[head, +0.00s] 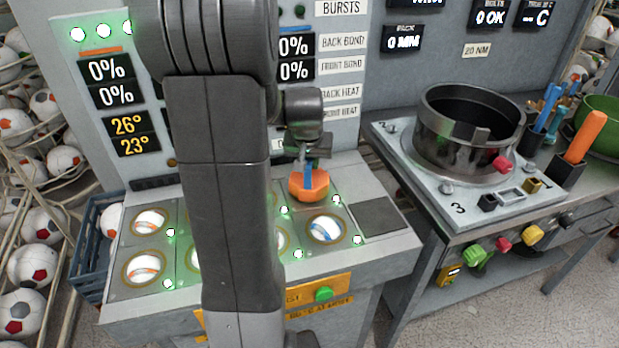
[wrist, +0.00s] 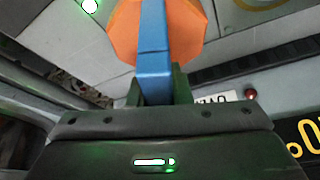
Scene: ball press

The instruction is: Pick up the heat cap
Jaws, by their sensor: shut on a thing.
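The heat cap appears to be the orange, many-sided cap (head: 310,187) with a blue upright handle (head: 309,171). In the head view it is over the back right part of the bench panel. My gripper (head: 308,160) is above it, shut on the blue handle. In the wrist view the orange cap (wrist: 190,25) lies beyond the fingertips, and the blue handle (wrist: 153,45) runs into the dark jaws (wrist: 157,92). Whether the cap rests on the panel or hangs just above it, I cannot tell. Whatever is under it is hidden.
The panel holds several round wells with balls, one at front right (head: 326,229). My arm hides the panel's middle. A plain dark square (head: 380,217) is to the right. A dark round pot (head: 470,125) stands on the right bench, beside an orange-handled tool (head: 585,136).

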